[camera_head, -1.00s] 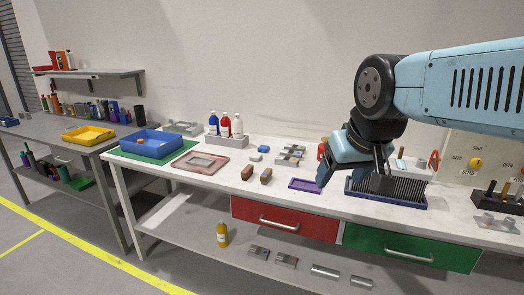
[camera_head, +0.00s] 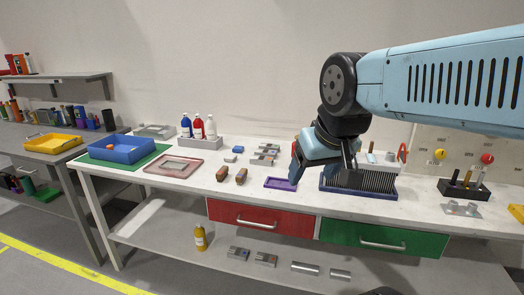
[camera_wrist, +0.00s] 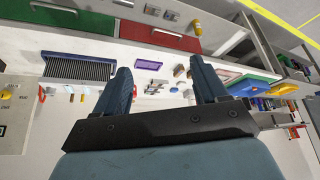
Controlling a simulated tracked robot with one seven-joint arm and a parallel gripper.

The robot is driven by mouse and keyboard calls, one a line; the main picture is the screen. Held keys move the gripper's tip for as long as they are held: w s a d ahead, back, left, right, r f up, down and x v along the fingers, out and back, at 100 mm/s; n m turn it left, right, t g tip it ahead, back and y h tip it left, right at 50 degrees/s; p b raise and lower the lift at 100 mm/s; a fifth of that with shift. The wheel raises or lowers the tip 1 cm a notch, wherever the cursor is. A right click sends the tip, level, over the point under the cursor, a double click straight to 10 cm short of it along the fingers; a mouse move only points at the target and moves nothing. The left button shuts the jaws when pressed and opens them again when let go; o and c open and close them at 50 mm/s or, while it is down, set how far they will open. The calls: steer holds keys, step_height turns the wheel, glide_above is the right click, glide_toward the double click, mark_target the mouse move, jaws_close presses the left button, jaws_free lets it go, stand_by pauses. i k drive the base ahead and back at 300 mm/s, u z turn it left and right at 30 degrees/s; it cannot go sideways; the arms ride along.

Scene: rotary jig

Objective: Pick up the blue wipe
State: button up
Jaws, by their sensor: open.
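A small blue piece (camera_head: 238,149), which looks like the blue wipe, lies flat on the white workbench left of my gripper. It is too small to make out its folds. A paler grey-blue piece (camera_head: 230,158) lies just in front of it. My gripper (camera_head: 322,172) hangs above the bench, near the purple tray and the dark ribbed rack, apart from the blue piece. In the wrist view my gripper (camera_wrist: 161,72) shows two spread fingers with nothing between them.
The purple tray (camera_head: 280,187) and ribbed rack (camera_head: 375,192) are close to my gripper. Two brown-topped blocks (camera_head: 240,176), metal parts (camera_head: 264,156) and a bottle caddy (camera_head: 199,142) stand around the blue piece. The blue bin (camera_head: 122,158) is farther left.

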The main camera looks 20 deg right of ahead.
mark_target(238, 149)
steer(key=u, duration=0.45)
steer(key=i, duration=1.8)
steer(key=z, duration=0.35)
